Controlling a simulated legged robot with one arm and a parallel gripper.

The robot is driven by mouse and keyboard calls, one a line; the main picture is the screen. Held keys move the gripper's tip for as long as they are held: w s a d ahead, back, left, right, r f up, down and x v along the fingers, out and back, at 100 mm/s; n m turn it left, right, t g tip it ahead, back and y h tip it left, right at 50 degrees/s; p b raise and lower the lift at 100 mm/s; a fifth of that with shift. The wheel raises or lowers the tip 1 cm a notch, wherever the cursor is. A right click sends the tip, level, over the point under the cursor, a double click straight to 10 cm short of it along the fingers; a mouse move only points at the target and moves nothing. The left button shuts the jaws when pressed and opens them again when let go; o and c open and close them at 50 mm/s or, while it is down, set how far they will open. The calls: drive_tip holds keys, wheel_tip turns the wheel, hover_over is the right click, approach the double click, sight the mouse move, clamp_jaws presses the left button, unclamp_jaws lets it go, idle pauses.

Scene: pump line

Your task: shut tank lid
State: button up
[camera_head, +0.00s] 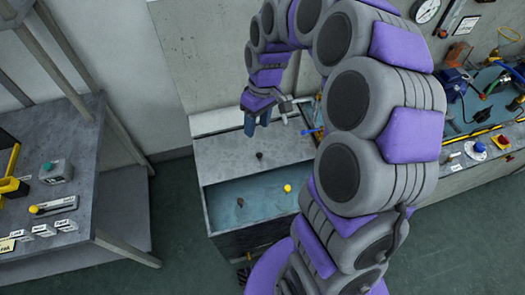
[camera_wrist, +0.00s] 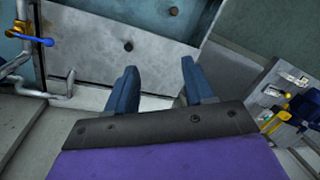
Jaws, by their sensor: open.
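The tank (camera_head: 213,217) stands on the floor in the middle of the head view, its front part open on teal liquid. A yellow ball (camera_head: 287,188) and a small dark piece (camera_head: 239,202) show there. The tank lid appears to be the grey panel (camera_head: 225,158) with a black knob (camera_head: 259,155) over the rear part; whether it slides or hinges I cannot tell. In the wrist view the panel (camera_wrist: 85,65) and its knob (camera_wrist: 128,46) lie beyond the fingertips. My gripper (camera_head: 257,121) is open and empty above the panel's rear edge; its blue fingers also show in the wrist view (camera_wrist: 159,66).
A blue-handled valve (camera_wrist: 30,38) on a pipe is beside the tank. A bench (camera_head: 85,145) with a green button and yellow-tipped lever stands left. Another bench (camera_head: 465,180) with a red button and hoses stands right. Green floor (camera_head: 170,225) is free between tank and left bench.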

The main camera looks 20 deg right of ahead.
approach(260, 153)
drive_tip(key=shift+n, duration=0.3)
drive_tip(key=f+b, duration=0.1)
drive_tip(key=f, duration=0.2)
drive_tip(key=s+a+f+b, duration=0.1)
drive_tip(key=f, duration=0.2)
drive_tip(key=f+b, duration=0.2)
drive_tip(key=f, duration=0.1)
drive_tip(key=shift+s+a, duration=0.15)
drive_tip(key=shift+a, duration=0.05)
clamp_jaws()
